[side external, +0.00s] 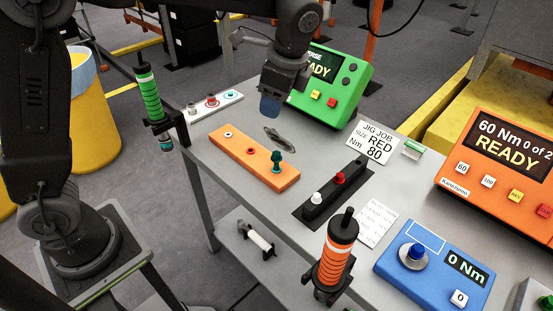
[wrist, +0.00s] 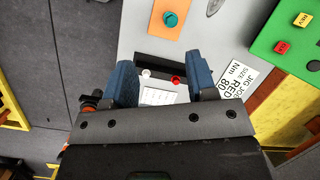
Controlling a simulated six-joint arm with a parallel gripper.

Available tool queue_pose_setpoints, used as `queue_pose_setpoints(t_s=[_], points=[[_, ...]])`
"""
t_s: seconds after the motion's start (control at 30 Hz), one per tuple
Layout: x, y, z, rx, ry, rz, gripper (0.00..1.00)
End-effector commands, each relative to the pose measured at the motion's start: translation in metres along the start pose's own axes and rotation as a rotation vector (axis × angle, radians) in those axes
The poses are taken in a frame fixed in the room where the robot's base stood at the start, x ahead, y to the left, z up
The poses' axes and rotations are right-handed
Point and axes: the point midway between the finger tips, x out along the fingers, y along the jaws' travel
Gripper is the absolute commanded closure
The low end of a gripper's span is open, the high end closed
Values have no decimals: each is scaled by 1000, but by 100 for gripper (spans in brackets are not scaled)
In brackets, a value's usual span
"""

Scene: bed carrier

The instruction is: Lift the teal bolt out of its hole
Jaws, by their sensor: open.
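The teal bolt (side external: 277,162) stands upright at the near right end of an orange block (side external: 239,144), its head above the top face. Its shank in the hole is hidden. In the wrist view, the teal bolt (wrist: 170,19) is a round head on the orange block (wrist: 158,31), near the top edge and beyond the fingertips. My gripper (side external: 271,106) is above the table, behind the orange block and higher than the bolt. In the wrist view, the blue fingers of my gripper (wrist: 162,70) are wide apart with nothing held between them.
A black block (side external: 323,201) with white and red bolts lies right of the orange block. An orange-banded driver (side external: 336,255) stands at the front edge, a green-banded driver (side external: 150,92) at the left. A green box (side external: 331,85) stands behind my gripper. A grey oval piece (side external: 280,139) lies behind the bolt.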

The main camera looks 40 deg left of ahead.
Motion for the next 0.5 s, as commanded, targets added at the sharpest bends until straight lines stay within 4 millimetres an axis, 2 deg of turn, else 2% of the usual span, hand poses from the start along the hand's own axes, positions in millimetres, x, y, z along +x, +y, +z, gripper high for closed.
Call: queue_pose_setpoints(t_s=[0.03,0.2,0.37,0.5], points=[[9,-5,-14,59,-31,12,48],[25,-15,-40,195,-101,34,48],[35,-18,-46,234,-123,42,48],[57,-17,-43,235,-124,45,48]])
